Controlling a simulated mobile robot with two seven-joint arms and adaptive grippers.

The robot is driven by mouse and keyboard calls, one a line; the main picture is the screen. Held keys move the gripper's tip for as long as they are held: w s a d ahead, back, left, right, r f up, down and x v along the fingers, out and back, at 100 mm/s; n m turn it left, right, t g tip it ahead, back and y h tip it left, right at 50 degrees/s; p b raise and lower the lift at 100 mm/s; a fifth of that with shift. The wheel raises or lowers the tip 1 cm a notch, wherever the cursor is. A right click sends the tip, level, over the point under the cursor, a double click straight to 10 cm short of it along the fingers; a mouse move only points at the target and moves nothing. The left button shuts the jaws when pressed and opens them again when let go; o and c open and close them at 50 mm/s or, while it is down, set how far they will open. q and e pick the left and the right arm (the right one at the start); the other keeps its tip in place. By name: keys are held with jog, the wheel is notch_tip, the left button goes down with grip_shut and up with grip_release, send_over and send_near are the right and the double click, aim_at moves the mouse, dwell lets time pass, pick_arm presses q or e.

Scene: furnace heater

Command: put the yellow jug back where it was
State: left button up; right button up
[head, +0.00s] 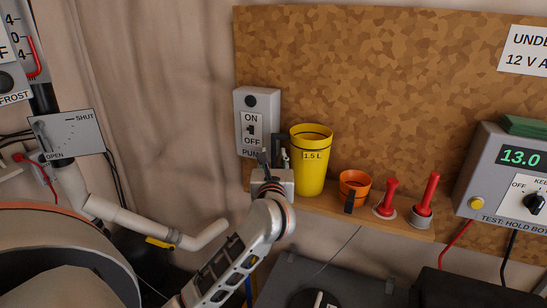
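The yellow jug (310,170), marked "1.5 L", appears upright on the left end of the narrow wooden shelf (345,207), against the cork board. My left gripper (273,158) is at the jug's left side, pointing up and away from me. Its dark fingers are close to a dark upright part beside the jug, perhaps its handle. I cannot tell whether they close on it or only stand beside it. My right gripper is out of view.
An orange cup (354,184) with a dark clip and two red plungers (386,198) (427,195) stand right of the jug. The pump switch box (257,120) is behind the gripper. A grey meter box (508,180) is at right; a white pipe (135,222) crosses lower left.

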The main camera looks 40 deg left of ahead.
pick_arm(q)
jog(key=s+d+r+m+t+y, duration=0.25)
jog(key=s+d+m, duration=0.45)
jog(key=s, duration=0.5)
jog(key=d+f+m+t+h, duration=0.7)
jog(key=d+m+h, duration=0.5)
jog(key=m, duration=0.9)
jog(key=s+d+f+m+g+h, duration=0.2)
jog(key=f+m+g, duration=0.1)
jog(key=f+m, duration=0.3)
jog(key=s+d+f+m+g+h, duration=0.1)
jog(key=d+f+m+g+h, duration=0.15)
jog(key=f, duration=0.55)
jog(key=s+d+f+m+g+h, duration=0.1)
jog(key=s+d+f+m+g, duration=0.1)
jog(key=f+m, duration=0.45)
jog(key=s+a+f+m+g, duration=0.1)
jog(key=s+f+m+g, duration=0.1)
jog(key=f, duration=0.6)
jog(key=s+a+f+m+g+y, duration=0.1)
jog(key=s+f+m+g, duration=0.1)
jog(key=s+f, duration=0.5)
jog(key=shift+a+f+m+g+y+b, duration=0.35)
jog(key=shift+f+g+b, duration=0.1)
jog(key=shift+f+g, duration=0.5)
